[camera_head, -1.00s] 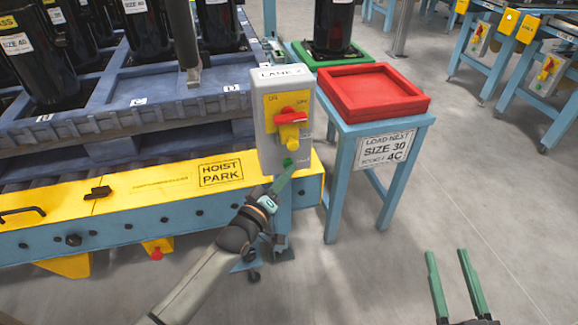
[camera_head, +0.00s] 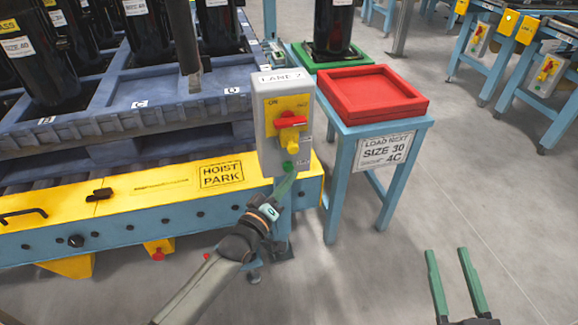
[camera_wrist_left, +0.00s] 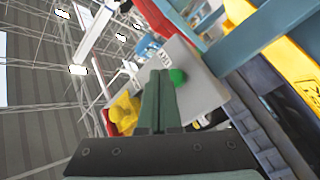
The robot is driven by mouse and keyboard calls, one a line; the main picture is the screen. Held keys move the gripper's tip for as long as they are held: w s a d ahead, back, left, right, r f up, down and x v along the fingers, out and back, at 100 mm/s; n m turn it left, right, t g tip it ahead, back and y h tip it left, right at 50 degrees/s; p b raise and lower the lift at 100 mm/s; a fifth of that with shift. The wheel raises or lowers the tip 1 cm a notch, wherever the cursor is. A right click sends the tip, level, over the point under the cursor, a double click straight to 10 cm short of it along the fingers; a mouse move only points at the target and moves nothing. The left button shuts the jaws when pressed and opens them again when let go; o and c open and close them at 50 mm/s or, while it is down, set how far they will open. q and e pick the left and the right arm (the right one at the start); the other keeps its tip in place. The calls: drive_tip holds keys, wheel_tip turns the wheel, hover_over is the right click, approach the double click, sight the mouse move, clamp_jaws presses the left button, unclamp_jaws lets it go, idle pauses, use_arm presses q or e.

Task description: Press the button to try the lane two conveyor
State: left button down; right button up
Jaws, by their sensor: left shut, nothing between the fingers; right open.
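The grey control box (camera_head: 268,142) labelled LANE 2 stands on a post at the yellow and blue conveyor. It has a red rotary handle (camera_head: 291,121) on a yellow plate and a green button (camera_head: 287,166) near its bottom. In the left wrist view the green button (camera_wrist_left: 178,76) is just right of the fingertips. My left gripper (camera_head: 286,180) is shut and empty, its green fingers pointing up just below the button. I cannot tell whether they touch it. My right gripper (camera_head: 453,252) is open and empty above the floor at lower right.
A red tray (camera_head: 372,112) rests on a blue stand (camera_head: 336,185) right of the box, with a green tray (camera_head: 304,58) behind. The yellow HOIST PARK rail (camera_head: 150,190) and a blue pallet (camera_head: 150,92) with black compressors lie left. Open floor (camera_head: 400,270) lies at right.

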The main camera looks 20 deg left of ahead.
use_arm(q)
drive_tip(key=s+d+p, duration=0.1)
drive_tip(key=s, duration=0.1)
drive_tip(key=s+d+p, duration=0.1)
drive_tip(key=s+d, duration=0.1)
drive_tip(key=shift+s+p, duration=0.1)
drive_tip(key=shift+p, duration=0.25)
use_arm(e)
wheel_tip(320, 180, up, 3)
drive_tip(key=shift+f, duration=0.2)
idle(0.5)
